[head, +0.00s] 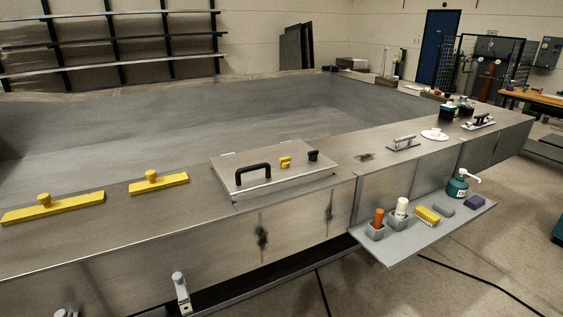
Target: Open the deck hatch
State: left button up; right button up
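The deck hatch (225,170) is a flat grey metal lid on the near deck of the pontoon, around the middle of the head view. It lies flat and looks closed. A black bar handle (253,168) stands up near its left front side. A small yellow fitting (285,162) and a black knob (313,155) sit on the lid right of the handle. Small hinge-like tabs show along its back edge.
Two yellow bars with knobs (53,208) (158,183) lie on the deck to the left. A side shelf (400,245) at front right holds an orange-topped item, a yellow brush, a green pump bottle (458,186) and blocks. A post (181,290) stands below the deck edge.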

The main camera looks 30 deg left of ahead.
aim_at(245, 171)
jog(key=u, duration=0.85)
jog(key=i, duration=0.35)
jog(key=z, duration=0.1)
